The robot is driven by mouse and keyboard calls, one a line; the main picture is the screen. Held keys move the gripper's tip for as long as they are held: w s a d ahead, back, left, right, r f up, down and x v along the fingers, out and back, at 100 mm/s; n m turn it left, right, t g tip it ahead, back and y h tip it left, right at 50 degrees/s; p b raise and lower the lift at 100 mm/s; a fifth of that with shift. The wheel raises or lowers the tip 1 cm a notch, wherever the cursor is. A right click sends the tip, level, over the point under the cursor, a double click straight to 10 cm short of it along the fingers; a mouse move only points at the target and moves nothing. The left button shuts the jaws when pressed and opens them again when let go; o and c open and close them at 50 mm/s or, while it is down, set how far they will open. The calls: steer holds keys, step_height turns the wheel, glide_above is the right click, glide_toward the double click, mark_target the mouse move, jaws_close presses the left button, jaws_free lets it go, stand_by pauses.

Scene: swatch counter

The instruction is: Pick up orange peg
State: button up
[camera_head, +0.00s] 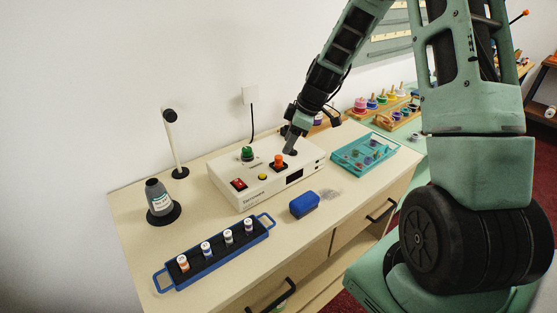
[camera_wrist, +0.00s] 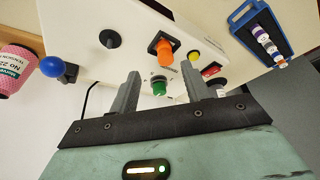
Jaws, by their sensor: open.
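The orange peg (camera_head: 279,160) stands upright in a dark square seat on top of the white control box (camera_head: 228,186). My gripper (camera_head: 289,143) is above the box, close behind the orange peg in the head view. In the wrist view my gripper (camera_wrist: 160,75) is open with nothing held. The gap from fingertips to orange peg is hard to judge.
The box also has a yellow button (camera_head: 262,177) and a red switch (camera_head: 239,184).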

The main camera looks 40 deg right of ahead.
mark_target(279, 157)
steer(key=p+x, duration=0.1)
steer(key=x, duration=0.1)
steer(key=a+p+x, duration=0.1)
steer(key=x, duration=0.1)
steer(key=shift+s+f, duration=0.1)
steer(key=shift+a+f, duration=0.15)
steer(key=shift+f, duration=0.35)
jaws_close()
